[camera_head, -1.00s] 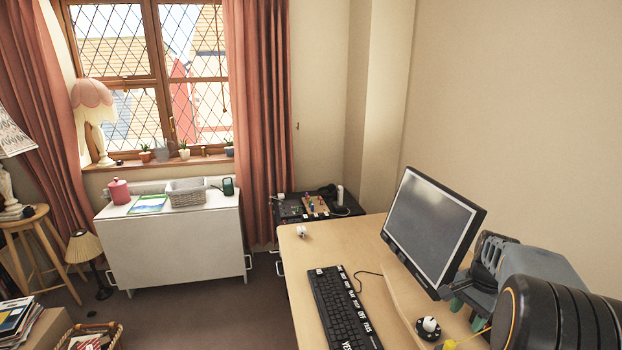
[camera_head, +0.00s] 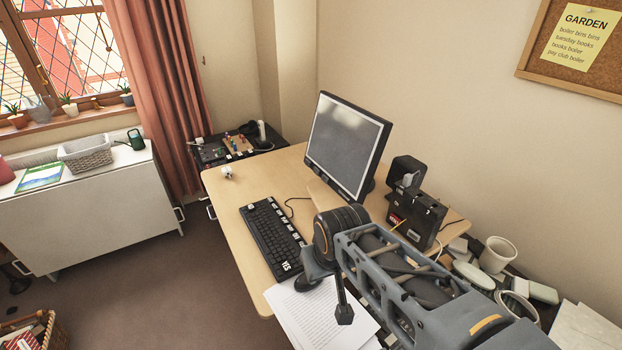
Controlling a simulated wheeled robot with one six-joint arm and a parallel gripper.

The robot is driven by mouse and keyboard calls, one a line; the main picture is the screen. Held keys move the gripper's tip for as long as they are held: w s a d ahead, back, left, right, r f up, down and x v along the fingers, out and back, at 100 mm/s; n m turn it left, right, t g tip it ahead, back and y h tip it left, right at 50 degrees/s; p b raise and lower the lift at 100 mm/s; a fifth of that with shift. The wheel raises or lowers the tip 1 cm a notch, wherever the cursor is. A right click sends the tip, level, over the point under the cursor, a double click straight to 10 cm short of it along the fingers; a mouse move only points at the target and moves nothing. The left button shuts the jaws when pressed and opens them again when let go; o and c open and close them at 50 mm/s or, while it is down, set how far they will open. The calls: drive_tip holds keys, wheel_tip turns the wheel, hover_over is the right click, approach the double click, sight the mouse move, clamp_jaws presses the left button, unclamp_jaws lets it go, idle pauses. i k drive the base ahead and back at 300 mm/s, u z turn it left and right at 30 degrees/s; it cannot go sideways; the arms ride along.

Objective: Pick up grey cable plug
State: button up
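I cannot make out a grey cable plug for certain. A small pale grey piece (camera_head: 408,180) shows at the black device on the desk's right part, too small to identify. My arm reaches in from the lower right over the desk. Its dark end, my gripper (camera_head: 332,290), hangs above the papers near the desk's front edge. Its fingers are partly hidden by my arm, and whether they are open or shut is unclear. I see nothing held.
The wooden desk (camera_head: 240,185) carries a monitor (camera_head: 345,145), a keyboard (camera_head: 271,234) and loose papers (camera_head: 325,315). A white cup (camera_head: 497,255) and clutter lie at the right. A dark side cabinet (camera_head: 215,153) with small items stands behind. Floor at left is open.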

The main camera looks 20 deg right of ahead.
sight(407, 179)
drive_tip(key=z, duration=3)
drive_tip(key=k, duration=0.55)
drive_tip(key=u, duration=1.45)
drive_tip(key=i, duration=0.45)
drive_tip(key=u, duration=0.05)
